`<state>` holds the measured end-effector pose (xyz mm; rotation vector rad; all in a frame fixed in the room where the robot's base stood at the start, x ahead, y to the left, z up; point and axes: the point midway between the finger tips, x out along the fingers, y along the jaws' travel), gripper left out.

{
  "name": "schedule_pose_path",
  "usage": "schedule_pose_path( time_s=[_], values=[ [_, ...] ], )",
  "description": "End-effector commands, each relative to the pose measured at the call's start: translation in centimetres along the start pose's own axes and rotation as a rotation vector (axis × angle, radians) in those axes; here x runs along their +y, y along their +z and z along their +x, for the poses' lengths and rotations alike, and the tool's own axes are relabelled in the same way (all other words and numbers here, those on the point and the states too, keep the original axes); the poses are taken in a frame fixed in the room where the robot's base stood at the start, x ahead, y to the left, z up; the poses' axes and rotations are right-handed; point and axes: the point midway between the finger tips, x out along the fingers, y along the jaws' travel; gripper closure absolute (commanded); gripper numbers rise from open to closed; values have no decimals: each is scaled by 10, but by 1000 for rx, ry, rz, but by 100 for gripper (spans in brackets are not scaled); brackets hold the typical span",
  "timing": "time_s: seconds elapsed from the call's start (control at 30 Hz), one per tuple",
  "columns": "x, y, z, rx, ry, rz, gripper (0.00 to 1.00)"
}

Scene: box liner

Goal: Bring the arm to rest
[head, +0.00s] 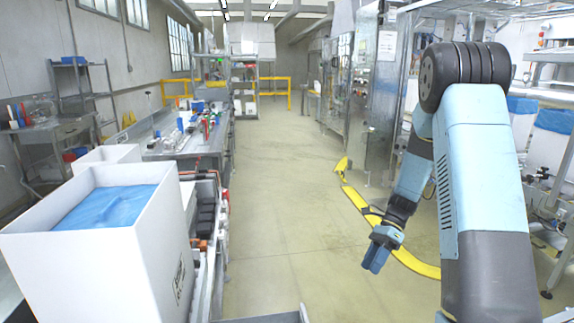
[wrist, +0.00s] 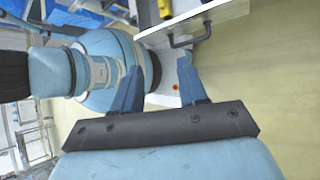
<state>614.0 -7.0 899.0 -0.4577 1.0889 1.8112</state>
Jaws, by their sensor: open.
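My arm, light blue and dark grey, is on the right of the head view, bent at a high elbow with the forearm hanging down. My gripper (head: 376,262) points downward over the aisle floor, at the lower right of centre. In the wrist view its two blue fingers (wrist: 160,85) stand apart with nothing between them. Behind them the wrist view shows another light blue part of my own body and a white surface with a dark handle.
A white box (head: 150,262) with a blue liner (head: 105,207) stands at the left on a conveyor. A workbench (head: 170,135) is behind it. Machines with steel doors (head: 350,95) line the right, with a yellow floor guard (head: 412,264) near my gripper. The middle aisle (head: 275,190) is clear.

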Motion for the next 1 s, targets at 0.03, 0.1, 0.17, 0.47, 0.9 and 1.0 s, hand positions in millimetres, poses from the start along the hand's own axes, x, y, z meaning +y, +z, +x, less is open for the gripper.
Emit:
schedule_pose_path(
  time_s=[0.03, 0.1, 0.17, 0.47, 0.9, 1.0],
  values=[
    [9, 8, -8, 26, -23, -47, 58],
    [21, 18, -17, 59, -48, -111, 58],
    [31, 25, -24, 90, -70, -167, 58],
    [84, 59, -54, 252, -165, -439, 58],
    [166, 96, -79, 530, -272, -824, 58],
    [184, 102, -82, 599, -289, -907, 58]
  ],
)
